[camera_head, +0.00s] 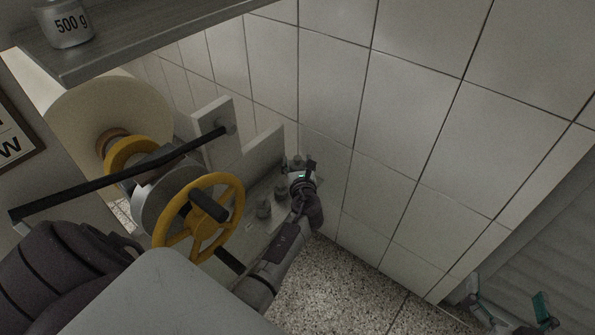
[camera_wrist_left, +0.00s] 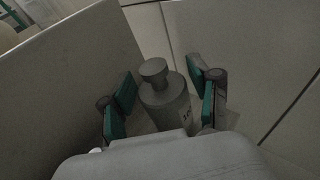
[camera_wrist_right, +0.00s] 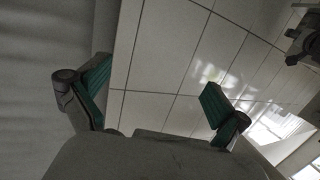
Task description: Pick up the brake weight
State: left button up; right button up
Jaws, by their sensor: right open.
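A grey cylindrical weight with a knob on top (camera_wrist_left: 166,103) stands upright between the fingers of my left gripper (camera_wrist_left: 165,95) in the left wrist view. Its label is partly cut off and starts with "10". The green finger pads are on either side of it, with a gap showing on each side. In the head view my left gripper (camera_head: 301,177) is low by the tiled wall and mostly hides what is under it. My right gripper (camera_wrist_right: 155,92) is open and empty, and shows at the bottom right of the head view (camera_head: 510,316).
Small grey weights (camera_head: 263,208) stand near my left gripper. A yellow handwheel (camera_head: 239,192), a black lever (camera_head: 110,180) and a large paper roll (camera_head: 75,105) are to the left. A "500 g" weight (camera_head: 68,25) sits on the shelf (camera_head: 150,38) above. Tiled wall (camera_head: 420,110) borders the right.

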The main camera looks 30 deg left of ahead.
pick_arm(q)
grip_shut()
jog(key=shift+r, duration=0.15)
jog(key=shift+r, duration=0.1)
